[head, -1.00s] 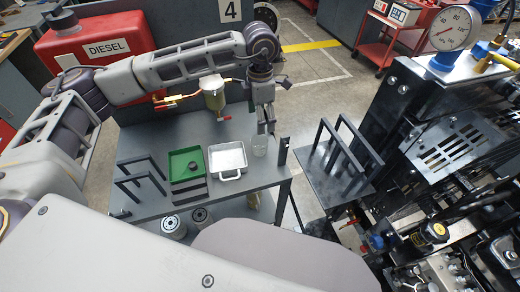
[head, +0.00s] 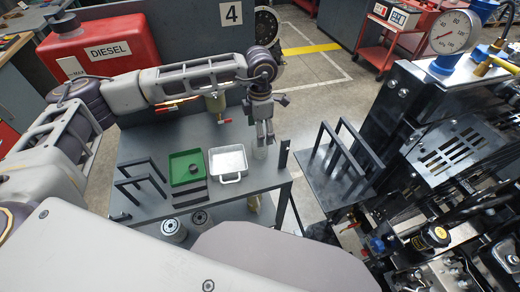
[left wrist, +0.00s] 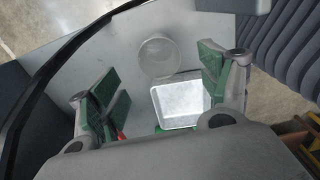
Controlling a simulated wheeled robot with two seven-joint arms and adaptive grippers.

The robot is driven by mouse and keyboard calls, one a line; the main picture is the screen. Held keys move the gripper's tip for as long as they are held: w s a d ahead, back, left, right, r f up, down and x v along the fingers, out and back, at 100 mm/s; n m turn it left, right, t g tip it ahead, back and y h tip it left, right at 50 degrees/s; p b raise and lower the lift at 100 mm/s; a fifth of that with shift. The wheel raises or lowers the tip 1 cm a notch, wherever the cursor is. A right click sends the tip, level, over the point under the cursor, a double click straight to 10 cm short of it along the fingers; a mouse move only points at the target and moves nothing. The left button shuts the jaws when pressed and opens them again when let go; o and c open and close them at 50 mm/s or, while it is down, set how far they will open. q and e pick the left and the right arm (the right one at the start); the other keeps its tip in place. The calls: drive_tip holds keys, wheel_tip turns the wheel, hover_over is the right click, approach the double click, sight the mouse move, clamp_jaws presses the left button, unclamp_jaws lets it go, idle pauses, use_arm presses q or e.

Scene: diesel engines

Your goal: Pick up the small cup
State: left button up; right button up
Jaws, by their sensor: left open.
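The small cup is a clear, see-through cup (head: 259,153) near the right end of the grey table, to the right of the white tray. It also shows in the left wrist view (left wrist: 157,57), where its round outline lies beyond the fingers and between them. My left gripper (head: 265,142) is open and points down just above the cup, partly covering it in the head view. In the left wrist view, its green-padded fingers (left wrist: 164,78) are wide apart with nothing between the pads. My right gripper is not in view.
The white tray (head: 228,178) sits close left of the cup, with a green tray (head: 183,179) beside it. A dark post (head: 283,153) stands at the table's right edge. The engine (head: 445,150) stands at the right. A red diesel tank (head: 98,48) is behind my arm.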

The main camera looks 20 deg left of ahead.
use_arm(q)
wheel_tip(320, 180, down, 4)
drive_tip(key=shift+r, duration=0.15)
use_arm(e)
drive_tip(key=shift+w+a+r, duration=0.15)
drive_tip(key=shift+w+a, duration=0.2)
use_arm(q)
drive_tip(key=shift+f, duration=0.3)
